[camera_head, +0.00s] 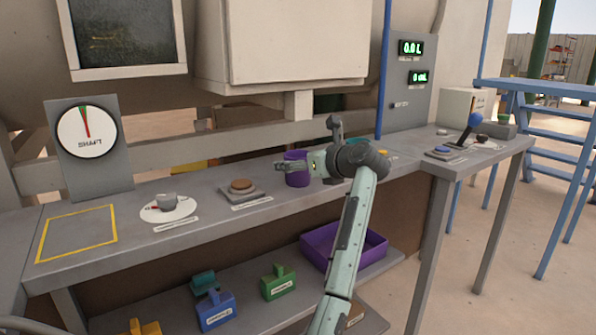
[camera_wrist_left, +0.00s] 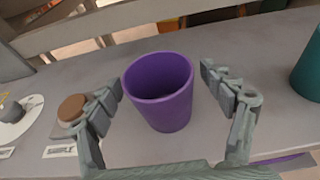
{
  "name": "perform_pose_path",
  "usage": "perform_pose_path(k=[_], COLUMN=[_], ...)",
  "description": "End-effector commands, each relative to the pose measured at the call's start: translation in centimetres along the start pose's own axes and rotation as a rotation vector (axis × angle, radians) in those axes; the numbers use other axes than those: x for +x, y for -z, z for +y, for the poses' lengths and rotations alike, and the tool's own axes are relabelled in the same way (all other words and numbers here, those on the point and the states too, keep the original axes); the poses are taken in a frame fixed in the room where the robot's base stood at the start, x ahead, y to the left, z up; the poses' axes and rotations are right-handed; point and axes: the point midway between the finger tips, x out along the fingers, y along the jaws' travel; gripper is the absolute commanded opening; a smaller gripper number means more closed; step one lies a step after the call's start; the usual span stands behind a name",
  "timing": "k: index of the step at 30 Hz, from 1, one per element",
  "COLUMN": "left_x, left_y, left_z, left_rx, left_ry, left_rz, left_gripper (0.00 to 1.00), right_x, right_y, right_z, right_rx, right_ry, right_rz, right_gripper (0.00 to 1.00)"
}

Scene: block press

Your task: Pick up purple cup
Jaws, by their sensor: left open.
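The purple cup (camera_head: 297,179) stands upright on the grey workbench, partly hidden by my left gripper (camera_head: 282,165) in the head view. In the left wrist view the purple cup (camera_wrist_left: 163,105) is in the middle, its open rim facing the camera. My left gripper (camera_wrist_left: 160,76) is open there, with one finger on each side of the cup and a visible gap to both sides. My right gripper is not in view.
A teal cup (camera_wrist_left: 309,70) stands to the right in the wrist view. A brown round button (camera_head: 241,185) on a grey base is left of the purple cup. A purple tray (camera_head: 372,248) and several blocks are on the lower shelf.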

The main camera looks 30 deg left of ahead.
Motion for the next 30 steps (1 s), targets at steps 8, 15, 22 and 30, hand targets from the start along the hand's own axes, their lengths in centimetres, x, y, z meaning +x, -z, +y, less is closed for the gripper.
perform_pose_path(k=[8, 15, 22, 30], left_x=[-0.1, -0.1, -0.1, -0.8], left_y=[0.0, 0.0, -0.1, -2.3], left_z=[0.0, 0.0, 0.0, -0.1], left_rx=[0.000, -0.001, -0.001, -0.006], left_ry=[0.000, 0.001, 0.001, 0.003], left_rz=[0.000, 0.000, 0.000, 0.000], left_gripper=[0.57, 0.31, 0.31, 0.31], right_x=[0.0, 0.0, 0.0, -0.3], right_y=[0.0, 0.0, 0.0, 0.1], right_z=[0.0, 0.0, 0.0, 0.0], right_rx=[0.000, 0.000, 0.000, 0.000], right_ry=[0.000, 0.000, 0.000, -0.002], right_rz=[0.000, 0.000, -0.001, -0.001], right_gripper=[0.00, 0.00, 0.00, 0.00])
